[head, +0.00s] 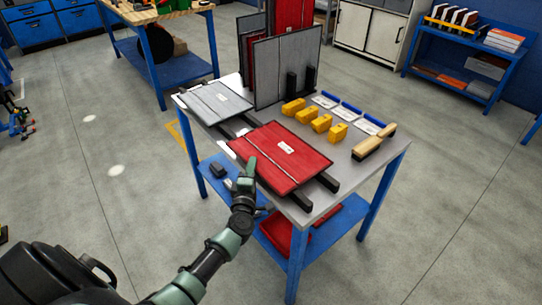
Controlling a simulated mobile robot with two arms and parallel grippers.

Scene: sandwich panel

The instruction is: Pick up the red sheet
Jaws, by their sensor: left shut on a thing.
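The red sheet (290,165) lies flat near the front of the table, on dark rails, with a small white label on it. My left gripper (249,169) is at the sheet's left front edge and is shut on that edge. The sheet looks level and at or just above the rails; I cannot tell if it is lifted. My right gripper is not in view.
The blue-legged table (376,163) also holds a grey sheet (215,101), upright panels (285,68) in a rack, several yellow blocks (321,123) and a wooden-handled brush (374,143). A lower blue shelf holds red pieces (275,231).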

